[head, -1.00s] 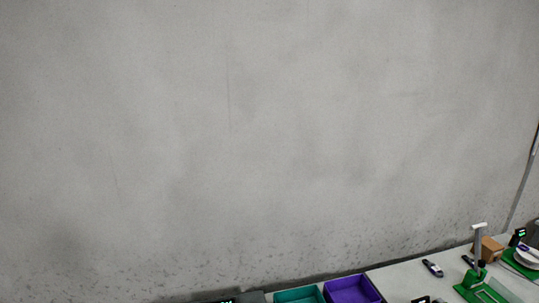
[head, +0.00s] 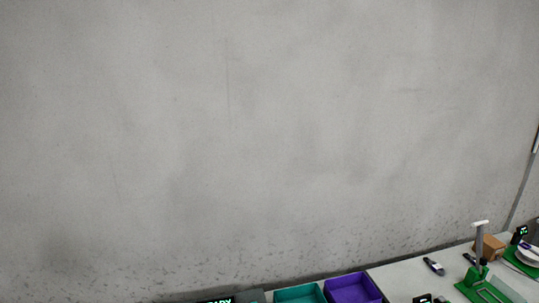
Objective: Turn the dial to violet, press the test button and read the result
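A dark box with a lit green display (head: 222,300) is cut off by the bottom edge of the head view. The display's letters are only partly in view and seem to end in "ADY". I cannot make out a dial or a test button in this view. Neither of my grippers is in view.
A teal tray (head: 299,294) and a purple tray (head: 352,288) stand side by side at the bottom. To the right on the light table are a small dark and white tool (head: 434,266), a green press-like stand (head: 478,275) and a brown box (head: 489,247). A grey wall fills the rest.

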